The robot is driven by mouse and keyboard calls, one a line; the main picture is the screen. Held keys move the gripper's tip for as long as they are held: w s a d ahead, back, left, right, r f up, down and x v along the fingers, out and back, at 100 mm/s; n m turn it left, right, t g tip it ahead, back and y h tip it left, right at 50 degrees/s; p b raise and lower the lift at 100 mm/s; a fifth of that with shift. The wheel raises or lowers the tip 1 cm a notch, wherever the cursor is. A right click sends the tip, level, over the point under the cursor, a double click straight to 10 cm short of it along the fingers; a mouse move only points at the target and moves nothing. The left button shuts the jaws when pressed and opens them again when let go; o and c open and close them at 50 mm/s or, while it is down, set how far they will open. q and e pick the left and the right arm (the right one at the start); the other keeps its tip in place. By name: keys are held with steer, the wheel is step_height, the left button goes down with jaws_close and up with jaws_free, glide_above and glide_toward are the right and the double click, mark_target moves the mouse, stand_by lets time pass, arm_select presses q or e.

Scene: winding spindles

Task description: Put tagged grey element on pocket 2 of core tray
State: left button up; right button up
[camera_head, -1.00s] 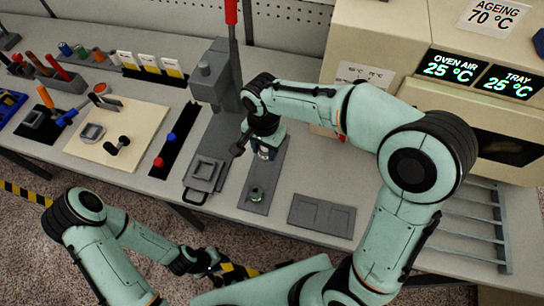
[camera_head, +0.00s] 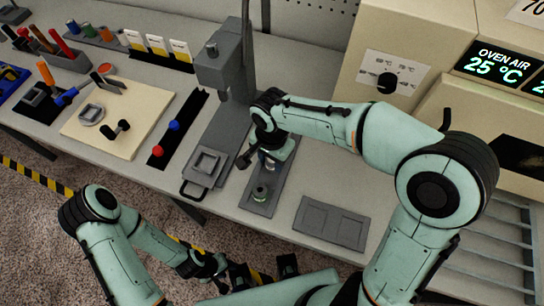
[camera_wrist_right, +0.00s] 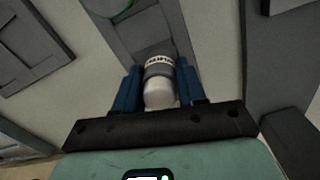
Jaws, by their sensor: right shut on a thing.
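My right gripper (camera_head: 268,160) is low over a long grey strip-shaped tray (camera_head: 283,172) on the bench. In the right wrist view my right gripper (camera_wrist_right: 160,88) has its blue fingers either side of a pale grey rounded element (camera_wrist_right: 159,93) with a white printed tag band. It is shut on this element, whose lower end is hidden. A green-ringed round piece (camera_head: 261,190) sits near the strip's front end. I cannot tell which is the core tray. My left gripper (camera_head: 225,278) hangs before the bench, its jaws unclear.
A grey press (camera_head: 224,72) stands left of my right gripper, with a square handled fixture (camera_head: 206,165) before it. A cream board (camera_head: 118,115) with tools is further left. The cream oven (camera_head: 400,60) stands behind right. Bench surface around the two-pocket tray is clear.

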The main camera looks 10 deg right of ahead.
steer(key=o, duration=1.1)
steer(key=shift+d, duration=0.1)
steer(key=shift+r, duration=0.4)
arm_select(q)
steer(key=shift+w+r+p, duration=0.3)
steer(key=shift+r+p, duration=0.2)
steer(key=shift+r, duration=0.1)
steer(key=shift+w+r+p, duration=0.25)
steer(key=shift+r+p, duration=0.25)
steer(key=shift+r, duration=0.05)
arm_select(e)
step_height(320, 180, up, 12)
steer(key=shift+f, duration=0.25)
